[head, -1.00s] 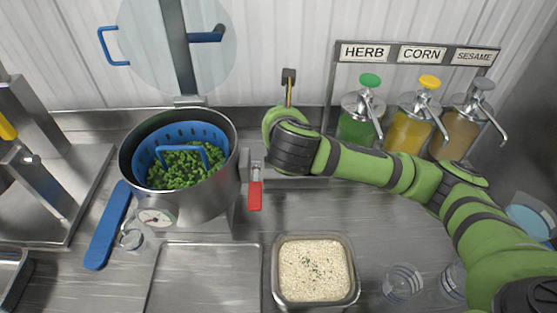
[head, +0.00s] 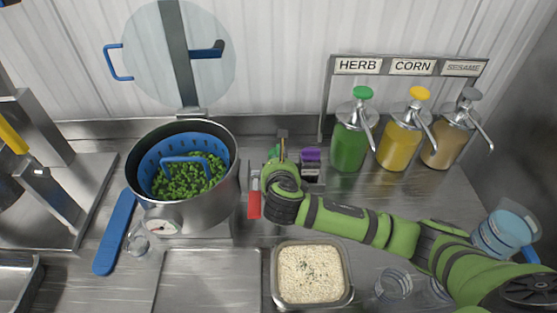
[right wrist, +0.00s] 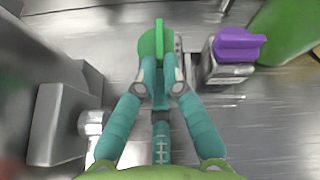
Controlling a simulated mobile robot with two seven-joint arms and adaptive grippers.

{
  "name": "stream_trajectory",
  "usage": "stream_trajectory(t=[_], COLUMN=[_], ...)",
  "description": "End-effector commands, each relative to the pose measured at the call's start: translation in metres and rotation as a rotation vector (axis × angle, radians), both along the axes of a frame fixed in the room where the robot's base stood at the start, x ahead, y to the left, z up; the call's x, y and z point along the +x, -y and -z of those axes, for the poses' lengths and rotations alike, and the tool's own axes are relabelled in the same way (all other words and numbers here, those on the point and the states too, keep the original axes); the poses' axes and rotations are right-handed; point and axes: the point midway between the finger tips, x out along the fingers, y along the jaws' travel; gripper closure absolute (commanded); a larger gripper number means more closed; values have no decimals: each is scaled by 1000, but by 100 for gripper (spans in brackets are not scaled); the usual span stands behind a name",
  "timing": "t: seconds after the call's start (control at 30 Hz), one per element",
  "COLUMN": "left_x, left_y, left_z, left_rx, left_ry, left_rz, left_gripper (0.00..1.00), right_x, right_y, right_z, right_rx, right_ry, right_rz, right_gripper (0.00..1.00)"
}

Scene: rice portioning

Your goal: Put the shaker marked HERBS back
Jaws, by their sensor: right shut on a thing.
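My right gripper (right wrist: 160,88) is shut on a shaker with a green cap (right wrist: 153,45). Its label and most of its body are hidden by the fingers, so I cannot read HERBS on it. In the head view my right gripper (head: 280,160) is at the back of the counter, just right of the pot. A shaker with a purple cap (head: 311,160) stands close to the right of it; it also shows in the right wrist view (right wrist: 232,55). I cannot tell whether the held shaker touches the surface beneath it. My left gripper is not in view.
Green, yellow and brown pump bottles (head: 348,147) stand at the back right. A rice container (head: 309,302) is in front. Clear cups (head: 393,286) stand at front right.

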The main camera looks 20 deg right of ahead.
Motion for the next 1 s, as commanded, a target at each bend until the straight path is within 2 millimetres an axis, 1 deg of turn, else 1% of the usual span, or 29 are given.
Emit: stream_trajectory(t=[0.33, 0.37, 0.4, 0.43, 0.8, 0.87, 1.0], left_x=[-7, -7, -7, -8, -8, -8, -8], left_y=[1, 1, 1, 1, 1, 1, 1], left_z=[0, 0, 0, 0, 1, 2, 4], left_rx=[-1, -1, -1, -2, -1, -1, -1], left_ry=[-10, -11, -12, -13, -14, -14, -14], left_rz=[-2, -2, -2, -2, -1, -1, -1], left_gripper=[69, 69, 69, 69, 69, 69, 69], right_x=[1, 0, 0, 0, 0, -3, -21], right_y=[0, 0, 0, 0, 0, -2, -6], right_z=[2, 3, 3, 3, 0, -2, -11], right_rx=[0, 0, 0, 1, 1, 1, 3], right_ry=[2, 1, 1, 1, 2, 2, 2], right_rz=[0, 1, 1, 0, 0, -1, -2], right_gripper=[100, 86, 70, 67, 67, 67, 67])
